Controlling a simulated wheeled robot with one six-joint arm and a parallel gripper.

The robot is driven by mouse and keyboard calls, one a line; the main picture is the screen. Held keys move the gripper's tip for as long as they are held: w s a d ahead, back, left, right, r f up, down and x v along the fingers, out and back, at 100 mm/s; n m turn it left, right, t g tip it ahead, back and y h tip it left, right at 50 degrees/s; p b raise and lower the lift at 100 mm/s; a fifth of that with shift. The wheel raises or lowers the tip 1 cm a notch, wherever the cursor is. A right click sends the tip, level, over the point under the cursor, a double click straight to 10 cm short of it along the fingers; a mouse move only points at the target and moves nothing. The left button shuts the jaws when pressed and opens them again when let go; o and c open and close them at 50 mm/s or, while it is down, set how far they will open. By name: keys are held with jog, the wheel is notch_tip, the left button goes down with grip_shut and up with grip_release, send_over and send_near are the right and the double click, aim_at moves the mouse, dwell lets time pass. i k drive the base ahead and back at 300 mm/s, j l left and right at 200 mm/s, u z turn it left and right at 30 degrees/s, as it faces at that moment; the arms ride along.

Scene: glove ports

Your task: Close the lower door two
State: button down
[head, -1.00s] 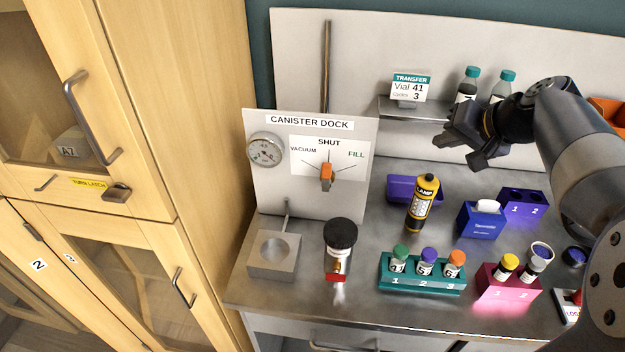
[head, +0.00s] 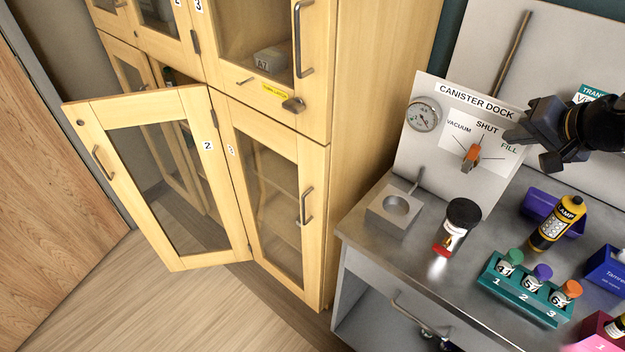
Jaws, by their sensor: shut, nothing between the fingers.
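The lower door two (head: 227,222) is a wood-framed glass door in the lower row of the cabinet, with a "2" label near its hinge side. It stands open, swung out over the floor, hinged at its right edge. Its grey handle (head: 102,162) is at its far left edge. My gripper (head: 522,146) is at the right of the head view, in front of the canister dock panel, well away from the door. It is shut and empty.
Lower door three (head: 270,205) beside it is shut. The upper doors are shut, with a turn latch (head: 293,104). The steel bench (head: 357,226) at right holds a vial rack (head: 518,290) and other items. Wooden floor (head: 200,310) is clear before the open door.

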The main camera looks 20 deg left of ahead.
aim_at(91, 118)
jog(key=i+u, duration=0.1)
jog(key=u, duration=2)
